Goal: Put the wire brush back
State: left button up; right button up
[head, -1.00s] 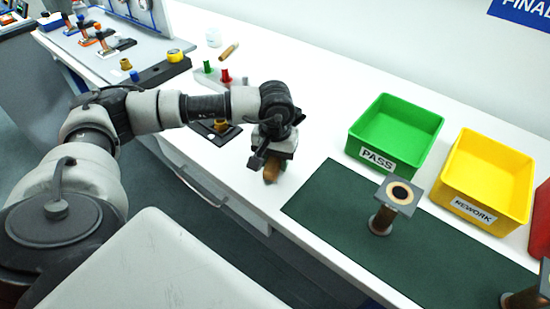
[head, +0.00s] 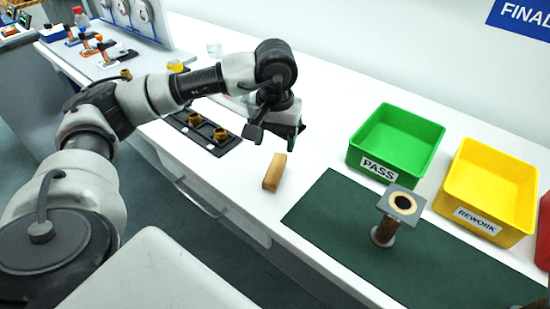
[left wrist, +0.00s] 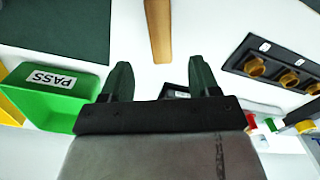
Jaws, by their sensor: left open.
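A tan wooden block-like piece, which may be the wire brush's handle, (head: 274,172) lies on the white bench left of the green mat. It also shows at the top middle of the left wrist view (left wrist: 159,28). No bristles can be made out. My left gripper (head: 277,133) is above the bench, behind the piece in the head view and apart from it. In the left wrist view its two fingers (left wrist: 159,82) are spread with nothing held between them. A small dark thing (left wrist: 175,91) shows partly beyond the fingers. My right gripper is not in view.
A green PASS bin (head: 372,168) and yellow REWORK bin (head: 480,220) stand at the right. A flanged spool (head: 384,231) stands on the green mat (head: 335,215). A black tray with brass rings (head: 190,131) lies left. Bare bench surrounds the tan piece.

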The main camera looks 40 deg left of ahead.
pick_arm(q)
jog(key=shift+r, duration=1.3)
dwell(0.4)
